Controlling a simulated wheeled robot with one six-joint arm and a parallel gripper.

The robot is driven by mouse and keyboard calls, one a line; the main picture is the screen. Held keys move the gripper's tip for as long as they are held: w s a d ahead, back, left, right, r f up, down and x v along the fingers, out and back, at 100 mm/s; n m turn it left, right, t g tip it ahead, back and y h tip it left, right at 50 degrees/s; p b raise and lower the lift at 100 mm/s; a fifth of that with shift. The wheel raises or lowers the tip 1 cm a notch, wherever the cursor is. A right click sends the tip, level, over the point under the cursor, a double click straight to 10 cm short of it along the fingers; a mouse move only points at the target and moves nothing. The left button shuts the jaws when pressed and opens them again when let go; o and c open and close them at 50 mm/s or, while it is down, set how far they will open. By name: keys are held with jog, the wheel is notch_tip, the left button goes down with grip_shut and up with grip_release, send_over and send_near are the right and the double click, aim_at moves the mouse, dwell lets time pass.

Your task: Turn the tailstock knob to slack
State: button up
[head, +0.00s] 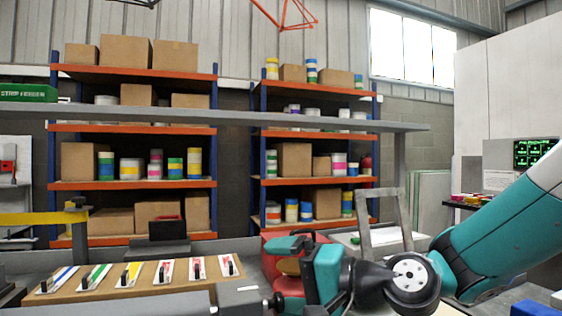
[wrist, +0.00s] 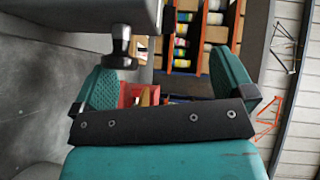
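In the wrist view a dark, rounded knob (wrist: 122,48) on a short stem sticks out from a grey block (wrist: 85,14) at the upper left; I take this as the tailstock knob. My gripper (wrist: 165,78) has its two teal fingers spread wide with nothing between the pads. The knob appears just beyond the left fingertip, off-centre towards that finger; I see no contact. In the head view my gripper (head: 278,265) is right of a grey block (head: 240,297) on the bench, probably the tailstock.
A board with several coloured, black-handled pieces (head: 130,278) lies left of the grey block. A yellow bar (head: 40,218) is at the far left. A red container (head: 290,238) is behind my gripper. Loaded shelves (head: 135,185) stand at the back, with a grey overhead beam (head: 230,118).

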jog(key=r+y, duration=0.1)
jog(key=r, duration=0.4)
jog(key=s+r+t+y+p, duration=0.1)
jog(key=r, duration=0.4)
jog(key=r+y, duration=0.1)
jog(key=r, duration=0.4)
jog(key=shift+s+d+r, duration=0.2)
jog(key=shift+s+d, duration=0.05)
jog(key=shift+d, duration=0.05)
jog(key=c, duration=0.4)
jog(key=shift+a+r, duration=0.2)
jog(key=shift+r, duration=0.3)
jog(key=shift+c, duration=0.2)
jog(key=shift+f, duration=0.1)
